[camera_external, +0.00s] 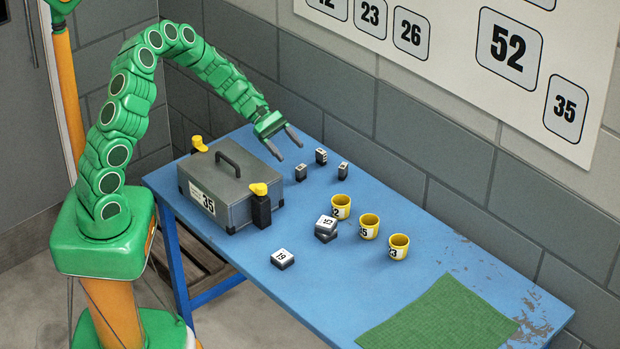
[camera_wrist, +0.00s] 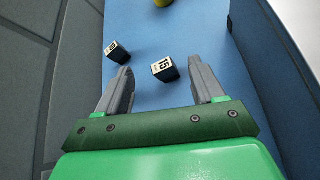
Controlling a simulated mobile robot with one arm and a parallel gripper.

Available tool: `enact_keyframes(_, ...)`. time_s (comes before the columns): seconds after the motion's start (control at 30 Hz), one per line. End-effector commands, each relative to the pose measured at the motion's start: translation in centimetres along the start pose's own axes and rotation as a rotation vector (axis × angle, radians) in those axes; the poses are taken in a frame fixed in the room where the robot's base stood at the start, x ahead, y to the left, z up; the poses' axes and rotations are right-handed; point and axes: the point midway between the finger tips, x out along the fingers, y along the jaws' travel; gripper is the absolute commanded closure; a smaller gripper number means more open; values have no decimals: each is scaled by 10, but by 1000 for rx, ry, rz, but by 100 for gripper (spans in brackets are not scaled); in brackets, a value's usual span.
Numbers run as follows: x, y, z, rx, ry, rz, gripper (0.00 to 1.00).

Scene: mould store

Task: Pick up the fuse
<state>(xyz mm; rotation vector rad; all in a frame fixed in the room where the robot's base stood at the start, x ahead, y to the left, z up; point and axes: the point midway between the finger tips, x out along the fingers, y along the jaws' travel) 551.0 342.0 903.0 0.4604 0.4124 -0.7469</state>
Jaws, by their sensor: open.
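My gripper (camera_external: 286,152) is open and empty above the blue table, near three small dark blocks with white labelled ends, which look like fuses. The left block (camera_external: 301,173), back block (camera_external: 321,156) and right block (camera_external: 343,171) stand apart on the table. In the wrist view, a dark block labelled 15 (camera_wrist: 165,69) lies in the gap between my fingertips, beyond them and untouched. Another labelled block (camera_wrist: 112,49) is beyond the left finger. I cannot tell which block is the task's fuse.
A grey case (camera_external: 213,190) marked 35 stands at the left on the blue table (camera_external: 330,285). Yellow numbered cups (camera_external: 369,227), stacked flat blocks (camera_external: 326,229) and a single flat block (camera_external: 282,259) are nearer the front. A green mat (camera_external: 440,318) lies at right. A wall rises behind.

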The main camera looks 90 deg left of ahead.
Motion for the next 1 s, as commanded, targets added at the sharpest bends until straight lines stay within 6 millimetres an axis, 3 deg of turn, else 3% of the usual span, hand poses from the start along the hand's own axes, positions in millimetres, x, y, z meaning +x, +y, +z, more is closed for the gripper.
enact_keyframes(0.1, 4, -3, -22, -139, -55, 28, 32)
enact_keyframes(0.3, 13, -9, -36, -280, -124, 39, 32)
enact_keyframes(0.47, 18, -10, -37, -306, -140, 40, 32)
enact_keyframes(1.0, 63, -4, -34, -303, -138, 37, 32)
